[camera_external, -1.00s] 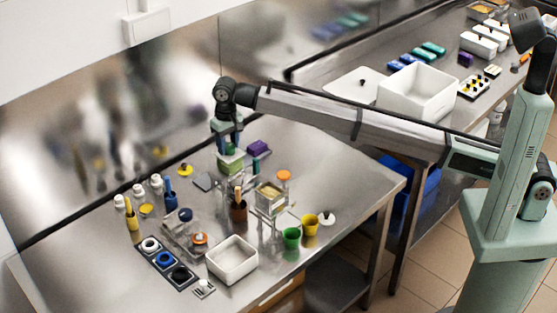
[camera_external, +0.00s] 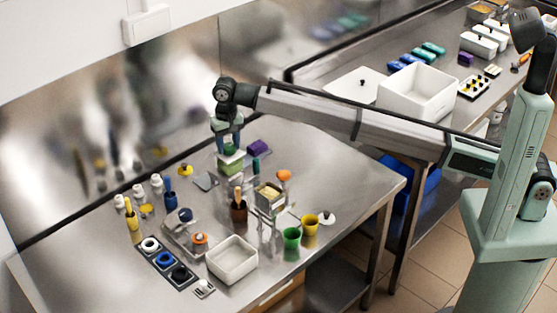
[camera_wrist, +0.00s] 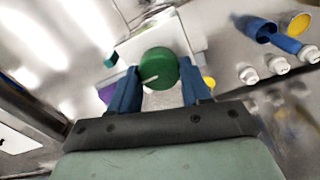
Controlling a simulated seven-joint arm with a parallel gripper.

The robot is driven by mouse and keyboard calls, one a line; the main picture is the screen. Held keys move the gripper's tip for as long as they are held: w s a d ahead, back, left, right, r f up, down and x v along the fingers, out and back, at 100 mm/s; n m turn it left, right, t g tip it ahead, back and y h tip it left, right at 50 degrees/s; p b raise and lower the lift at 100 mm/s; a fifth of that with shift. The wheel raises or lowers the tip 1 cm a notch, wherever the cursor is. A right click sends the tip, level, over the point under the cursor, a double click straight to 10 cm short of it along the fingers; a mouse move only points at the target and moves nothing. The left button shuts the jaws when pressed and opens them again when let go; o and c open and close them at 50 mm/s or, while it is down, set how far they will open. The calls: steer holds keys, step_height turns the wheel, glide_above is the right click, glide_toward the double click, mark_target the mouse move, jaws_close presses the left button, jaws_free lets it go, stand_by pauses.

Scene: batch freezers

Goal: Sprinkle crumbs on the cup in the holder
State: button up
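My gripper (camera_external: 229,141) points down over a pale box with a green lid (camera_external: 231,162). In the wrist view, a round green knob (camera_wrist: 158,69) sits between my two blue fingertips (camera_wrist: 159,75), with almost no gap on either side. I cannot tell whether the fingers press on it. A clear stand (camera_external: 268,205) holds a container with a yellowish top (camera_external: 270,191). It is too small to tell whether this is the cup in the holder or where the crumbs are. A green cup (camera_external: 291,237) and a yellow cup (camera_external: 310,224) stand at the right.
A brown pot with utensils (camera_external: 238,212), an empty white tub (camera_external: 232,261) and a dark rack with round inserts (camera_external: 164,258) stand toward the front. A purple block (camera_external: 257,147) is close to the gripper's right. White bottles and yellow and blue tools stand at left.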

mark_target(229, 145)
steer(key=o, duration=0.4)
step_height(229, 145, up, 14)
steer(key=shift+f, duration=0.1)
stand_by(0.6)
stand_by(0.5)
